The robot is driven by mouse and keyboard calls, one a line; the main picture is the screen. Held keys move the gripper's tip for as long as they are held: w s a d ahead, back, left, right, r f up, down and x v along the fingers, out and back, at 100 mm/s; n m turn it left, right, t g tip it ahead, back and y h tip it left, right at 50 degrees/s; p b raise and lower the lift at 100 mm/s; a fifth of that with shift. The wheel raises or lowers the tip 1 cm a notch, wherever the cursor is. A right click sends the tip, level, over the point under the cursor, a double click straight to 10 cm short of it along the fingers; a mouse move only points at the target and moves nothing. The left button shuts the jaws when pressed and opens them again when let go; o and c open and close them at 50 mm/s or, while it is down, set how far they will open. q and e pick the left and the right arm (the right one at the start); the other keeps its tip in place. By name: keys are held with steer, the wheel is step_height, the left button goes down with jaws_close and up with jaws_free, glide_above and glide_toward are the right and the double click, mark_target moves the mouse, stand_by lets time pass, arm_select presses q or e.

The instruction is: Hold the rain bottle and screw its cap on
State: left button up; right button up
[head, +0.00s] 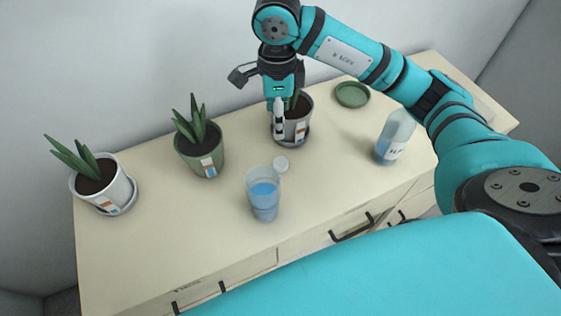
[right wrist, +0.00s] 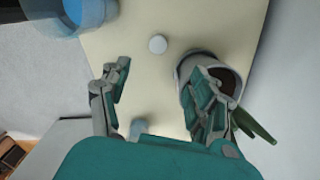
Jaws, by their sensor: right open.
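The rain bottle (head: 396,132) stands upright at the right of the cabinet top, clear with blue liquid in its lower part and a white label. A small white cap (head: 281,164) lies on the top beside the glass; it also shows in the right wrist view (right wrist: 157,44). My right gripper (head: 262,97) is open and empty, above the cabinet top by the middle-right potted plant. In the right wrist view its spread fingers (right wrist: 156,76) point toward the cap, which lies beyond them. My left gripper is not in view.
A glass of blue water (head: 265,200) stands close to the cap. Potted plants stand along the wall: left pot (head: 117,191), green pot (head: 203,155) and another (head: 294,129) beside my gripper. A green saucer (head: 352,94) lies behind the bottle. The front of the cabinet top is clear.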

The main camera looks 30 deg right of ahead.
steer(key=p, duration=0.2)
glide_above(279, 162)
step_height(279, 162, down, 10)
steer(key=shift+w+f, duration=0.1)
steer(key=shift+f, duration=0.4)
step_height(279, 162, down, 4)
steer(key=shift+r+p, duration=0.1)
steer(key=shift+p, duration=0.7)
steer(key=shift+f, duration=0.7)
steer(key=c, duration=0.8)
